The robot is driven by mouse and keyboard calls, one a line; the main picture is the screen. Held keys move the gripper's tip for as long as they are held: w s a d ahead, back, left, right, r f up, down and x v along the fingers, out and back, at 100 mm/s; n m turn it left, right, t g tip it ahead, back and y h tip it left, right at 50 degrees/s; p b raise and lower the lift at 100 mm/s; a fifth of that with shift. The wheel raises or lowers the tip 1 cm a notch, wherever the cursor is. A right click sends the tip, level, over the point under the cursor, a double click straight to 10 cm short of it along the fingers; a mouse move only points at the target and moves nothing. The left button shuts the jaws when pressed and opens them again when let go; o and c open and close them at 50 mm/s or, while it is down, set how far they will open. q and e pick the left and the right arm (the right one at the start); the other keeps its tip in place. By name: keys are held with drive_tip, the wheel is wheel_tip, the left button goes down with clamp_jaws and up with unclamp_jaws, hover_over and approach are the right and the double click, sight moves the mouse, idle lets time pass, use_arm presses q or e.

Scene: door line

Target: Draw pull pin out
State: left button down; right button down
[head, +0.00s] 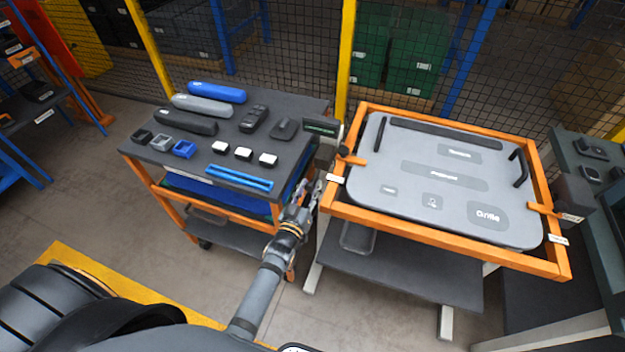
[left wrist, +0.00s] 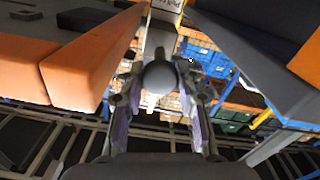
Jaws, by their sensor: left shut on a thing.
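The pull pin shows in the left wrist view as a round dark grey knob (left wrist: 158,77) between my left fingers. My left gripper (left wrist: 158,92) is shut on it, with one finger on each side. In the head view, my left gripper (head: 315,188) is at the left edge of the orange frame (head: 420,245), in the gap beside the cart. The pin's shank is hidden behind its knob, so I cannot tell how deep it sits. A grey door panel (head: 400,215) lies in the frame. My right gripper is not in view.
A cart (head: 290,145) with handles, switches and a blue rail on its dark top stands left of the frame. Orange clamps (head: 350,160) sit at the frame's sides. A dark bench (head: 600,190) stands at the right. A mesh fence runs behind.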

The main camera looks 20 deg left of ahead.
use_arm(q)
drive_tip(key=c, duration=1.2)
unclamp_jaws()
drive_tip(key=shift+s+f, duration=0.1)
drive_tip(key=shift+s, duration=0.05)
drive_tip(key=s, duration=1.2)
drive_tip(key=shift+a, duration=0.2)
drive_tip(key=s+a+f+m+g, duration=0.1)
drive_tip(key=s+f+g, duration=0.3)
drive_tip(key=f, duration=0.9)
drive_tip(key=s+a+f+m+g, duration=0.1)
drive_tip(key=s+f+g, duration=0.35)
drive_tip(key=f, duration=0.85)
drive_tip(key=s+a+f+g, duration=0.2)
drive_tip(key=s+f, duration=0.3)
drive_tip(key=s, duration=0.3)
drive_tip(key=s+a+f+g+y, duration=0.1)
drive_tip(key=s+a+f+g, duration=0.2)
drive_tip(key=s+f, duration=0.3)
drive_tip(key=s+a+f+m+g, duration=0.1)
drive_tip(key=s+a+f+g, duration=0.2)
drive_tip(key=s, duration=0.7)
drive_tip(key=shift+a+f, duration=0.25)
drive_tip(key=shift+f, duration=1.05)
